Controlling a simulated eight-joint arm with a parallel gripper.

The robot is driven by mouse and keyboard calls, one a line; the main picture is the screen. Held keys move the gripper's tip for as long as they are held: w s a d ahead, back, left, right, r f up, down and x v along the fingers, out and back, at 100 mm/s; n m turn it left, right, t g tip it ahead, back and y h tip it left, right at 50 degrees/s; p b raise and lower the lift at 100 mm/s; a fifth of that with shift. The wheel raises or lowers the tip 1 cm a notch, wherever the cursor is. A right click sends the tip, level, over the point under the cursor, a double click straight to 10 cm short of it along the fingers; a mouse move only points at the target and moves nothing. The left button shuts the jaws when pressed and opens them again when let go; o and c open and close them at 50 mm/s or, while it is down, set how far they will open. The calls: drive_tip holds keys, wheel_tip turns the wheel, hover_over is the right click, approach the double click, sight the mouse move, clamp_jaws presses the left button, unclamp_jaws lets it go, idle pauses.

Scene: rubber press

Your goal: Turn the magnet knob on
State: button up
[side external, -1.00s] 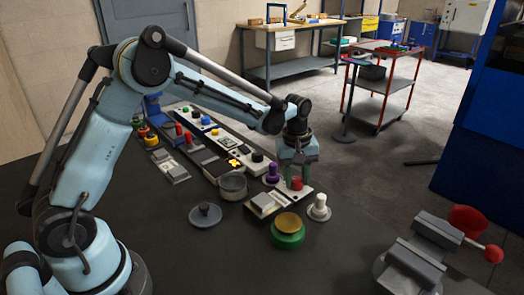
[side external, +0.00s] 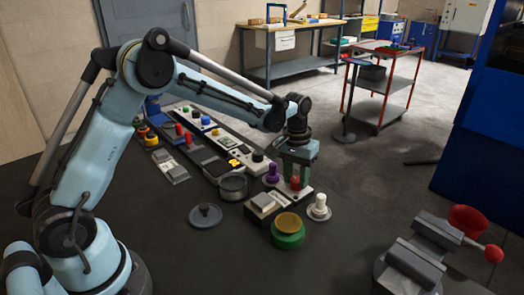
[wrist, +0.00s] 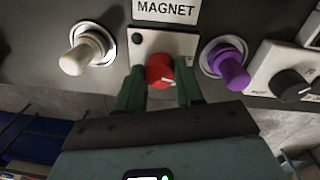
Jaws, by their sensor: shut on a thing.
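The red magnet knob (wrist: 160,70) sits on a white plate (wrist: 182,42) under a label reading MAGNET (wrist: 165,11) in the wrist view. My gripper (wrist: 160,82) has its two green fingers on either side of the knob and is shut on it. In the side external view my gripper (side external: 297,178) points down over the red knob (side external: 295,183) at the near end of the control panel. The fingers partly hide the knob there. A small white mark shows on the knob's face in the wrist view.
A white knob (wrist: 86,54) and a purple knob (wrist: 229,66) stand close on either side. A black dial (wrist: 292,84) is further right.

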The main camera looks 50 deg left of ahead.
sight(296, 177)
drive_tip(key=m, duration=0.4)
drive_tip(key=shift+m, duration=0.3)
drive_tip(key=shift+m+g, duration=0.3)
drive_tip(key=shift+m, duration=2.3)
drive_tip(key=shift+w, duration=0.1)
drive_tip(key=o, duration=1)
drive_tip(key=shift+o, duration=0.2)
wheel_tip(296, 177, up, 12)
drive_tip(key=shift+w+a, duration=0.2)
drive_tip(key=shift+a, duration=0.15)
